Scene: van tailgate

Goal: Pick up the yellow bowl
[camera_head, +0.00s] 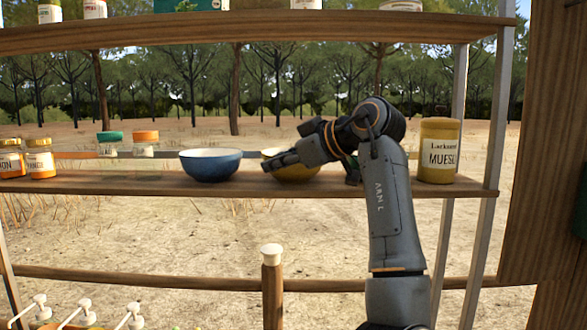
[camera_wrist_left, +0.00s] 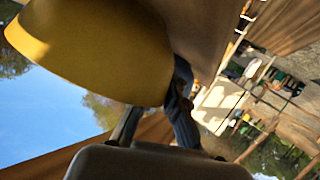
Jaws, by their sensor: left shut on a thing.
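The yellow bowl (camera_head: 296,174) is at the middle shelf (camera_head: 110,184), just right of a blue bowl (camera_head: 211,165). My left gripper (camera_head: 279,161) reaches it from the right and is shut on it, hiding part of the bowl. In the left wrist view the yellow bowl (camera_wrist_left: 95,48) fills the upper left, with the gripper fingers (camera_wrist_left: 155,112) at its lower edge. I cannot tell whether the bowl's base touches the shelf. My right gripper is not in view.
A muesli jar (camera_head: 438,150) stands right of my left arm. An upper shelf (camera_head: 250,32) runs overhead. Pump dispensers (camera_head: 80,312) are at the lower left.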

